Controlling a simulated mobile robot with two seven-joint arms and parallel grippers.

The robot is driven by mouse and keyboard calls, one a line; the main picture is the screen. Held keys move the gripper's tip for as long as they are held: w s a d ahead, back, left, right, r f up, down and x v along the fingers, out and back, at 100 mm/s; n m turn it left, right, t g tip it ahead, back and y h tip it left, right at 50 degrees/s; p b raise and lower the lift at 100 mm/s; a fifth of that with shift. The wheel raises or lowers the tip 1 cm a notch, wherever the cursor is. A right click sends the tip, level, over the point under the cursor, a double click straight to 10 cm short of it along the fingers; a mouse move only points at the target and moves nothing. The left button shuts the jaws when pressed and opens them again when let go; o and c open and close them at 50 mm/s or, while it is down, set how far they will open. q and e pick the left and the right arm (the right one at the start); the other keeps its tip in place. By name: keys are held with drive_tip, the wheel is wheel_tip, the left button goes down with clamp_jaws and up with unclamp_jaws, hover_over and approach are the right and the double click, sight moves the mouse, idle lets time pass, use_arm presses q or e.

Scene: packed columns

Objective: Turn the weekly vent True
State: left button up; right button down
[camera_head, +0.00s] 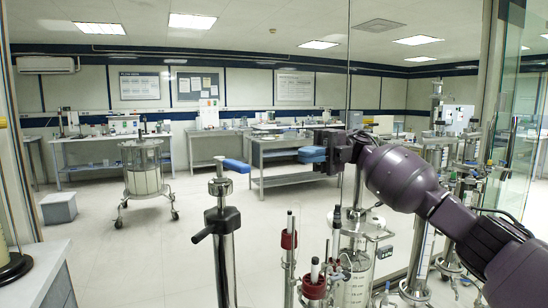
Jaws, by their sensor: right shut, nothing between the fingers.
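A metal column (222,255) with a black clamp and a side handle stands upright at the centre front. On its top a small valve with a blue lever (237,165) points to the right. No readable label shows which vent is the weekly one. My right gripper (308,154) has blue fingers and comes in from the right. It is shut and empty, at about the lever's height in the picture and apart from it to the right. My left gripper is not in view.
Glass columns with red caps (314,288) stand at the front, right of the metal column. More tall columns (424,250) stand at the right by the glass partition. A wheeled vessel (143,182) stands at the left on open floor. Lab benches (282,153) line the back.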

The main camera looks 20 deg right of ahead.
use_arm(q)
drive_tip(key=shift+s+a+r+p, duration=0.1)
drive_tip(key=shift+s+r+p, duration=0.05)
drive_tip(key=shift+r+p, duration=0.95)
use_arm(e)
drive_tip(key=x, duration=1.3)
drive_tip(key=shift+s+a, duration=0.2)
drive_tip(key=shift+s, duration=0.05)
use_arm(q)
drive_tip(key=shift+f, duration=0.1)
use_arm(e)
drive_tip(key=shift+a, duration=0.1)
